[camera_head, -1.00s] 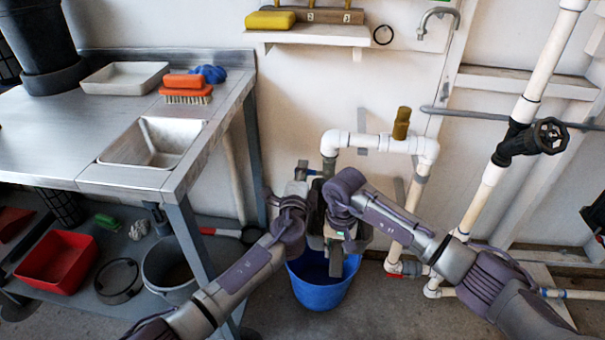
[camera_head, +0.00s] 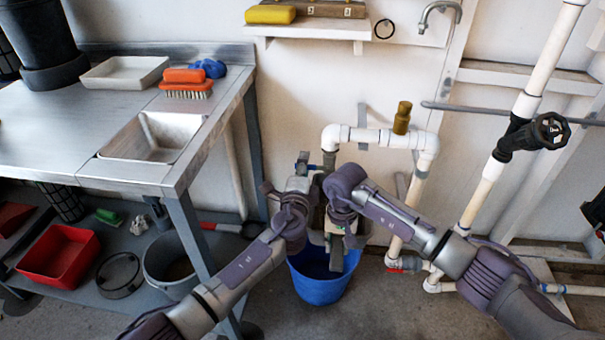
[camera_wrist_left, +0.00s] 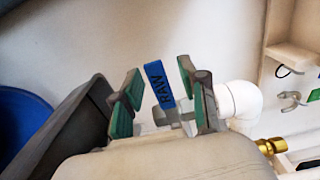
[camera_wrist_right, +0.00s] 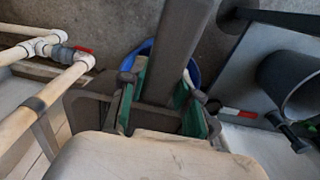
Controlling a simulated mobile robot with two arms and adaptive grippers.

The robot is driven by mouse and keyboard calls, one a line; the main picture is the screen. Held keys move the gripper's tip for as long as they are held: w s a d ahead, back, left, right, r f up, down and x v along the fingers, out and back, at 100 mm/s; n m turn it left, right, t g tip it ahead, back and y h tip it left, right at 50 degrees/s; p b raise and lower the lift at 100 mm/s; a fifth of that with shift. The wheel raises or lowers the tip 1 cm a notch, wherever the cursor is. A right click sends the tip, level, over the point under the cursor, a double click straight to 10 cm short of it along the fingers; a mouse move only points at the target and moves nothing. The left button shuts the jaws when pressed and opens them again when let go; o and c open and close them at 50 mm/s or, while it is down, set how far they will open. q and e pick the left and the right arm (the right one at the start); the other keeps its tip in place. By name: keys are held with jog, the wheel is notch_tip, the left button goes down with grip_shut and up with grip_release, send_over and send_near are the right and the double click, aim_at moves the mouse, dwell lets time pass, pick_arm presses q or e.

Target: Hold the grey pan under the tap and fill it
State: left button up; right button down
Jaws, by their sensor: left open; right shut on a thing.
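The dark grey pan (camera_wrist_left: 72,125) shows at the left of the left wrist view. In the right wrist view, its grey handle (camera_wrist_right: 182,45) runs up between the green finger pads. My right gripper (camera_wrist_right: 160,105) is shut on this handle, above the blue bucket (camera_head: 325,285). Part of the pan (camera_wrist_right: 88,115) shows left of the fingers. In the head view my arms mostly hide it. My left gripper (camera_wrist_left: 160,92) is open, with its fingers on either side of a blue tap handle marked RAW (camera_wrist_left: 160,84). I cannot tell whether they touch it. The spout and any water are hidden.
White pipes (camera_head: 385,140) with a brass fitting (camera_head: 402,117) stand right behind my grippers. The steel bench (camera_head: 45,135) with a sink (camera_head: 155,136) is at the left. A grey bucket (camera_head: 165,262) and red tub (camera_head: 60,255) sit on its lower shelf.

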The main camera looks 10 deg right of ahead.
aim_at(337, 259)
pick_arm(q)
jog(key=v, duration=1.1)
jog(key=shift+s, duration=0.4)
pick_arm(e)
jog(key=shift+w+r, duration=0.1)
jog(key=shift+r, duration=0.05)
pick_arm(q)
jog(key=shift+a+r, duration=0.1)
pick_arm(e)
jog(key=shift+a, duration=0.1)
jog(key=shift+s+a+p, duration=0.2)
jog(key=shift+s+p, duration=0.45)
jog(key=shift+s, duration=0.3)
jog(key=shift+s+a+p, duration=0.2)
jog(key=shift+s+p, duration=0.15)
jog(key=shift+s, duration=0.4)
jog(key=shift+s+a+p, duration=0.2)
jog(key=shift+s+p, duration=0.15)
jog(key=shift+s, duration=0.35)
pick_arm(q)
jog(key=shift+r+p, duration=1.1)
jog(key=shift+r, duration=1.25)
pick_arm(e)
jog(key=s+a+f, duration=0.1)
jog(key=s+a, duration=0.1)
jog(key=s, duration=0.4)
jog(key=shift+s, duration=0.4)
